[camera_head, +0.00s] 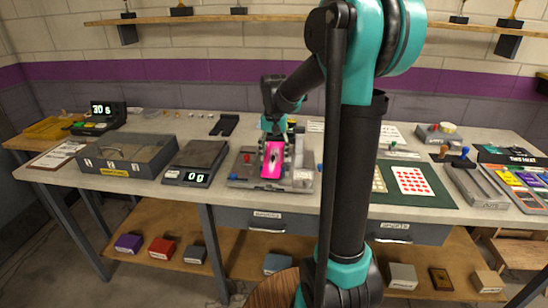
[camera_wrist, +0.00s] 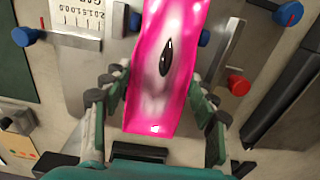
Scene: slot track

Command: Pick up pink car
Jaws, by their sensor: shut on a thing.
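The pink car (camera_head: 271,160) is a bright pink body with a dark oval in its middle. It shows large in the wrist view (camera_wrist: 165,75), between the two fingers. My gripper (camera_wrist: 160,105) is shut on the car, one finger along each side. In the head view my gripper (camera_head: 274,141) reaches down over the grey metal fixture (camera_head: 243,180) on the bench, with the car in front of it. I cannot tell whether the car touches the fixture. The far end of the car runs out of the wrist view at the top.
A scale (camera_head: 195,164) reading 0g stands left of the fixture, beside a grey toolbox (camera_head: 128,160). A green mat (camera_head: 437,188) with a dotted card lies to the right. The fixture carries blue knobs (camera_wrist: 26,36) and a red knob (camera_wrist: 238,86). A lower shelf (camera_head: 222,270) holds several small boxes.

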